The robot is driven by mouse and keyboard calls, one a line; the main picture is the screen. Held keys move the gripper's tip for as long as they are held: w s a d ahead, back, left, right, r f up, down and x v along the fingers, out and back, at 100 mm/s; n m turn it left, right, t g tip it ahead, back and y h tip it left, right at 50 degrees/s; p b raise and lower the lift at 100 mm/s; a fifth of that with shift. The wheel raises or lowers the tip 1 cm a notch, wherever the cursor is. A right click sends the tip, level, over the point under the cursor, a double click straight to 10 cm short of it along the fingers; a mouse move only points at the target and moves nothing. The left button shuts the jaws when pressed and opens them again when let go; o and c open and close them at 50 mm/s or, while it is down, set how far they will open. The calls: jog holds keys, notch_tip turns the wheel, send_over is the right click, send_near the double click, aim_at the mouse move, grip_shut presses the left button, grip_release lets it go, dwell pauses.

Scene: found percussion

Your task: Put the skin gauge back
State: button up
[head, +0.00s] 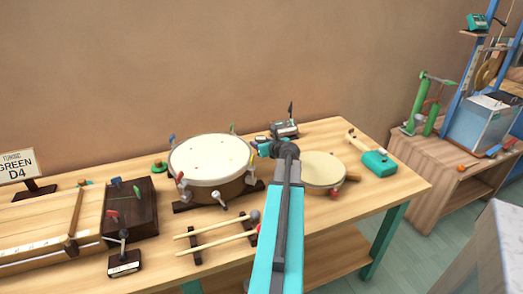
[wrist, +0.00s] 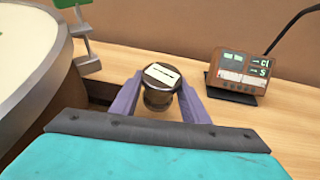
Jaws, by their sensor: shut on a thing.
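My gripper (head: 268,147) is just right of the large drum in the head view. In the wrist view my gripper (wrist: 160,90) has its two purple fingers shut on a small round dark gauge with a white label on top, which I take for the skin gauge (wrist: 158,100). The gauge is upright, close to the tabletop; I cannot tell whether it touches it. The large drum (head: 212,158) with a pale skin stands beside it, and its rim also shows in the wrist view (wrist: 50,75). In the head view my arm hides the gauge.
A brown display unit (wrist: 240,72) stands behind and right of the gauge. Two sticks (head: 215,238) rest on a rack in front. Bare tabletop (head: 385,195) shows at right.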

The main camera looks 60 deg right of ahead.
jog(key=shift+f, duration=1.6)
jog(key=shift+f, duration=0.15)
jog(key=o, duration=1.4)
jog(key=shift+v, duration=6.05)
jog(key=shift+r, duration=0.3)
